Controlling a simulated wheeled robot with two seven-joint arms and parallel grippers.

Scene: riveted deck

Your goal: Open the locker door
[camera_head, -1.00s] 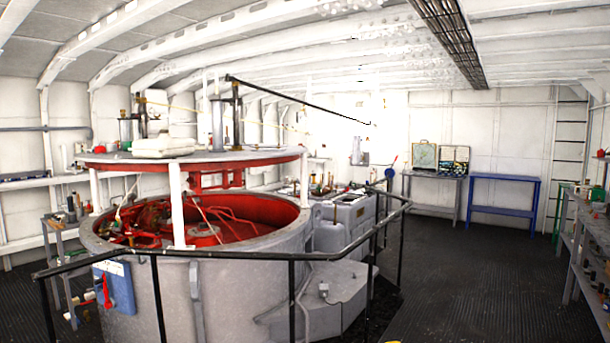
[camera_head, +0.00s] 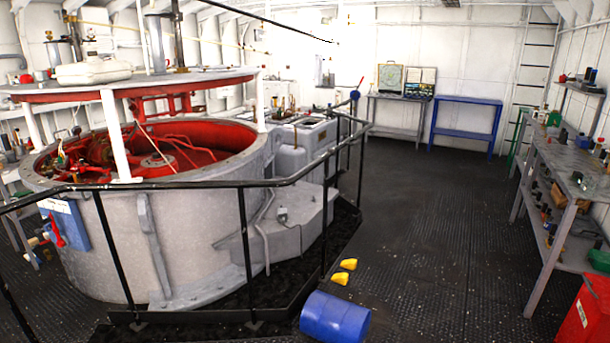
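No locker door can be made out in the head view. Neither of my grippers is in the picture.
A black railing (camera_head: 245,240) surrounds the grey tank (camera_head: 185,245). A blue barrel (camera_head: 335,318) and yellow pieces (camera_head: 343,272) lie on the floor in front. A cluttered shelf (camera_head: 590,183) and red box (camera_head: 583,318) stand right. A blue table (camera_head: 468,101) is at the back. The deck between is clear.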

